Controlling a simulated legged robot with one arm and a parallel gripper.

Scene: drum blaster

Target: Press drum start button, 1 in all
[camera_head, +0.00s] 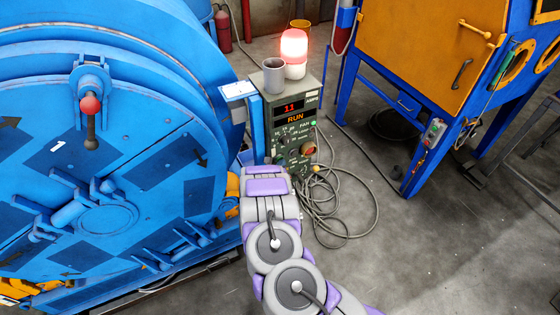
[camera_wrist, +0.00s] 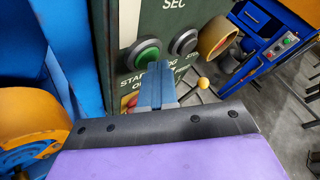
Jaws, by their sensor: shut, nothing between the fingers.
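The green start button (camera_wrist: 146,52) sits in a dark ring on the dark green control box in the wrist view, above lettering that begins "START". A dark stop button (camera_wrist: 184,42) is just to its right. My gripper (camera_wrist: 157,70) is shut and empty, its blue-grey fingertips just below and right of the green button in the picture. I cannot tell whether they touch the panel. In the head view the control box (camera_head: 293,130) shows a red "11" and a lit "RUN". There my arm hides the lower front of the box and the fingertips.
A glowing red and white lamp (camera_head: 294,52) and a grey cup (camera_head: 272,78) stand on the box. The big blue drum (camera_head: 105,160) is close on the left. Coiled cables (camera_head: 345,205) lie on the floor at right. An orange cabinet (camera_head: 425,50) stands behind right.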

